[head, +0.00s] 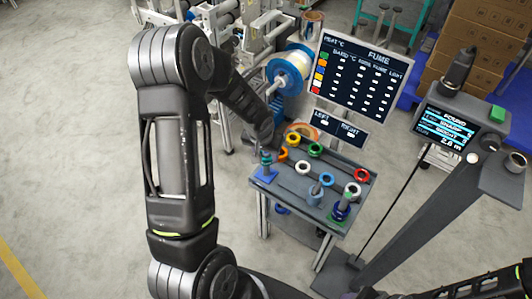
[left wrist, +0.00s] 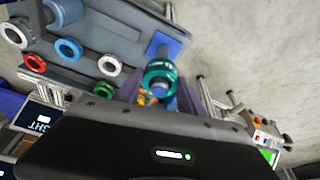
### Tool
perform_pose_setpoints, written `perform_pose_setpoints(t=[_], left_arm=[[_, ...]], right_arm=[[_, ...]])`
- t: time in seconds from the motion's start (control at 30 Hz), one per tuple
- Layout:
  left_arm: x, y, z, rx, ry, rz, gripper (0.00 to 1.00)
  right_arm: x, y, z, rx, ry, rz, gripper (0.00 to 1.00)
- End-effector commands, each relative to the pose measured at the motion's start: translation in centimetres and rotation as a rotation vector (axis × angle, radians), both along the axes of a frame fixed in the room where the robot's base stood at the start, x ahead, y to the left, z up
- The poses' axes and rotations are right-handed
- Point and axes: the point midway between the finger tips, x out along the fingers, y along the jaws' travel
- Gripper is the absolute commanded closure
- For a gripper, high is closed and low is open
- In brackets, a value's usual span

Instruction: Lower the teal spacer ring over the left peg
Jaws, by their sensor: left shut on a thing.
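My left gripper (head: 268,151) is shut on the teal spacer ring (left wrist: 161,76), which lies between its fingers in the left wrist view. In the head view the teal ring (head: 266,158) is small and partly covered by the gripper. The left peg (head: 265,173) stands on a blue base at the table's left edge, directly under the ring. The blue base (left wrist: 167,43) also shows beside the ring in the left wrist view. My right gripper is out of view.
The grey table (head: 290,183) carries several loose rings, including a green (head: 316,150), a white (head: 303,167) and a red one (head: 362,175). A green-based peg (head: 342,208) stands at the right. A sign panel (head: 340,130) rises behind the table.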

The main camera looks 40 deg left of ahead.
Motion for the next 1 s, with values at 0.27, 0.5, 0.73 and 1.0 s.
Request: perform_pose_setpoints(t=[0.27, 0.5, 0.73, 1.0], left_arm=[[0.0, 0.0, -1.0, 0.0, 0.0, 0.0, 0.98], [0.0, 0.0, -1.7, 0.0, 0.0, 0.0, 0.98], [0.0, 0.0, -1.8, 0.0, 0.0, 0.0, 0.98], [0.0, 0.0, -1.8, 0.0, -0.001, 0.0, 0.47]], right_arm=[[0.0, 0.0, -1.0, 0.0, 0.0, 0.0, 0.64], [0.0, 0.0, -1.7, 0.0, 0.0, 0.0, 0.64], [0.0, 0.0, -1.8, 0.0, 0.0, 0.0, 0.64], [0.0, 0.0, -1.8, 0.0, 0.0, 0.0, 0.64]])
